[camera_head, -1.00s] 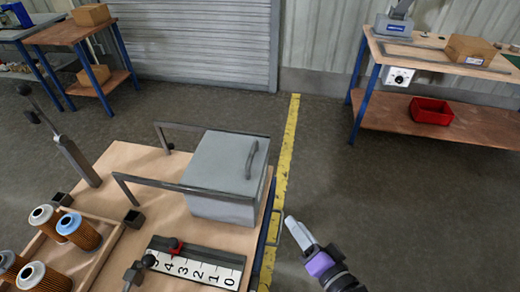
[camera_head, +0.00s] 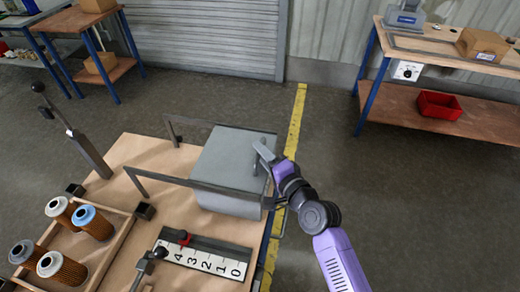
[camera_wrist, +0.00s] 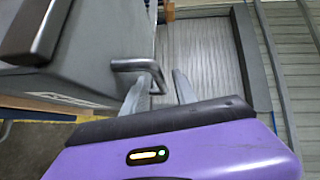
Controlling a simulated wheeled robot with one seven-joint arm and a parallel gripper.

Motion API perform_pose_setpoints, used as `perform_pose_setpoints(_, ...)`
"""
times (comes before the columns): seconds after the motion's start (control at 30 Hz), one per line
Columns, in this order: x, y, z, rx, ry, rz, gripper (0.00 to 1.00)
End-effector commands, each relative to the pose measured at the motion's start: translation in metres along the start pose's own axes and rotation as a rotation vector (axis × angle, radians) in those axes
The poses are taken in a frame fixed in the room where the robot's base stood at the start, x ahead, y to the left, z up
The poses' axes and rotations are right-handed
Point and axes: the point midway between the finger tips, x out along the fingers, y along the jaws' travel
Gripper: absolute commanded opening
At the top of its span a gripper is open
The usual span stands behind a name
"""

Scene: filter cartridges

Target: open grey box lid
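The grey box (camera_head: 222,203) stands at the right end of the wooden table, and its lid (camera_head: 225,155) is shut. My gripper (camera_head: 262,150) is at the lid's right side, over the handle, and hides most of it in the head view. In the wrist view the grey box (camera_wrist: 85,78) fills the left. The lid handle (camera_wrist: 138,65) stands out from it and bends down between the two fingertips of my gripper (camera_wrist: 160,88). The fingers are apart, with a gap beside the handle. Whether a finger touches the handle I cannot tell.
A dark metal frame (camera_head: 160,182) reaches around the box's left side. A wooden tray (camera_head: 118,245) with several filter cartridges (camera_head: 95,222) and a numbered scale (camera_head: 205,262) lie on the table. The floor to the right is clear.

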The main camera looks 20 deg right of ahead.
Motion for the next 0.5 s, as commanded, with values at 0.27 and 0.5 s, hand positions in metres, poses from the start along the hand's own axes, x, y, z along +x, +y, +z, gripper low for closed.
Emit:
perform_pose_setpoints(0.27, 0.0122, 0.0002, 0.0003, -0.001, 0.0, 0.0, 0.34)
perform_pose_setpoints(0.5, 0.0119, 0.0002, 0.0001, -0.001, 0.001, 0.0, 0.19)
